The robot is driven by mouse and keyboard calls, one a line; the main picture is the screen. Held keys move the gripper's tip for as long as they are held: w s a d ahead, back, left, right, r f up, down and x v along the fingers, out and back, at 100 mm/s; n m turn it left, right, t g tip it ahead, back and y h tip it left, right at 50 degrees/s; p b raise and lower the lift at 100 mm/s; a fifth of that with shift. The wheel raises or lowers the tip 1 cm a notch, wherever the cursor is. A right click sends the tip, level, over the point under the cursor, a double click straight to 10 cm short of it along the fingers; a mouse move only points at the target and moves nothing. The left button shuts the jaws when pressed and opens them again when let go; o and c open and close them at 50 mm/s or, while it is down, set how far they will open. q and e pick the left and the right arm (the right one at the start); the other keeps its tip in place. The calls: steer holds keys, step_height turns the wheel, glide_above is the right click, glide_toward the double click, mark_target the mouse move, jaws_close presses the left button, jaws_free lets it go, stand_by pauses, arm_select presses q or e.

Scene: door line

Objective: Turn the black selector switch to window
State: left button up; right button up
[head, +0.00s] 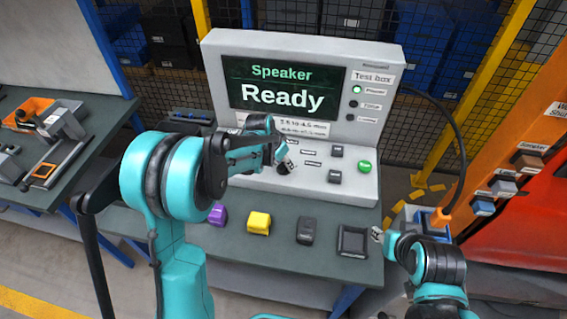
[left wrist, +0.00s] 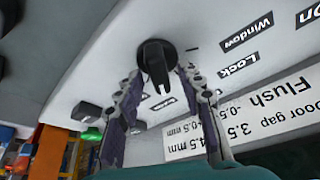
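The black selector switch (left wrist: 156,62) is on the light panel in the left wrist view, its bar running roughly up and down the picture. The Window label (left wrist: 246,32) and Lock label (left wrist: 238,64) lie to its right; I cannot tell which label it points to. My left gripper (left wrist: 160,78) has its fingers apart, one on each side of the switch; contact is unclear. In the head view my left gripper (head: 284,158) is at the test box panel (head: 310,200) and hides the switch. My right gripper (head: 377,235) is beside the black tray, its fingers too small to judge.
The test box screen (head: 283,88) reads "Speaker Ready". A green button (head: 364,167) and dark buttons (head: 334,177) sit right of my left gripper. A purple block (head: 217,215), yellow block (head: 259,223), black block (head: 306,231) and black tray (head: 353,254) are along the table front.

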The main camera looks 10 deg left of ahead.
arm_select(q)
jaws_close()
steer(key=shift+n, duration=0.4)
steer(key=n+y, duration=0.1)
steer(key=n, duration=0.2)
steer(key=shift+d+n+t+y, duration=0.1)
steer(key=shift+n+t+y, duration=0.2)
steer(key=shift+t, duration=0.1)
steer(key=n+y+b, duration=0.1)
steer(key=n, duration=0.3)
steer(key=shift+n+y, duration=0.3)
steer(key=shift+y, duration=0.1)
steer(key=n, duration=0.2)
steer(key=n+g+y, duration=0.1)
steer(key=n, duration=0.1)
steer(key=shift+n+y, duration=0.3)
steer(key=n+g+y, duration=0.1)
steer(key=n, duration=0.3)
steer(key=shift+n, duration=0.3)
